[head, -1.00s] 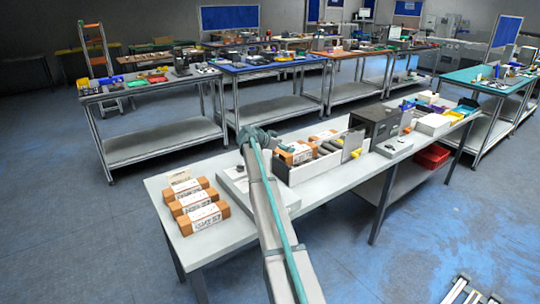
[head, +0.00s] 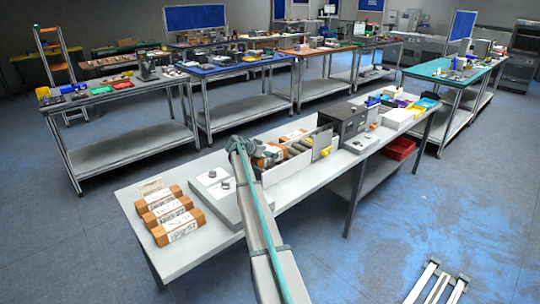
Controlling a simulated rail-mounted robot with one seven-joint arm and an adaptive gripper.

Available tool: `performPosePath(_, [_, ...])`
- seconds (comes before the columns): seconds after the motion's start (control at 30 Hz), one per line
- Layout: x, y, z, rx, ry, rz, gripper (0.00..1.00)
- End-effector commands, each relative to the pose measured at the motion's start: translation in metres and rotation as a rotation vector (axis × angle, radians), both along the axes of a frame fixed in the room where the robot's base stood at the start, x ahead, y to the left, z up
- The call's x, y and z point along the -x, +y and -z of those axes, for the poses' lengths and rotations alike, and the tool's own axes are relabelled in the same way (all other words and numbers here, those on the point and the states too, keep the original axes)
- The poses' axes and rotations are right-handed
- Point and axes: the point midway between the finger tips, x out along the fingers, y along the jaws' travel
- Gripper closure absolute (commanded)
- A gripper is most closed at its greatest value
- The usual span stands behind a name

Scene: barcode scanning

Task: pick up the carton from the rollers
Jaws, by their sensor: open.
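A brown carton (head: 272,151) lies at the near left end of the grey rollers (head: 301,148), inside a low white-walled tray. A second brown carton with a white label (head: 294,136) sits just behind it.
Several brown cartons (head: 170,213) lie in a row at the table's left end. A white flat box with dark knobs (head: 217,187) lies left of my arm. A dark box (head: 345,122) stands right of the rollers. The table's near right stretch (head: 310,182) is clear.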

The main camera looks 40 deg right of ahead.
Motion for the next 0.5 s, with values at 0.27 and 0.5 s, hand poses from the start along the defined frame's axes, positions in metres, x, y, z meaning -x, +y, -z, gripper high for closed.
performPosePath(0.27, [-0.0007, -0.0063, 0.0043, 0.0, 0.0, -0.001, 0.12])
performPosePath(0.5, [-0.0007, -0.0063, 0.0043, 0.0, 0.0, -0.001, 0.46])
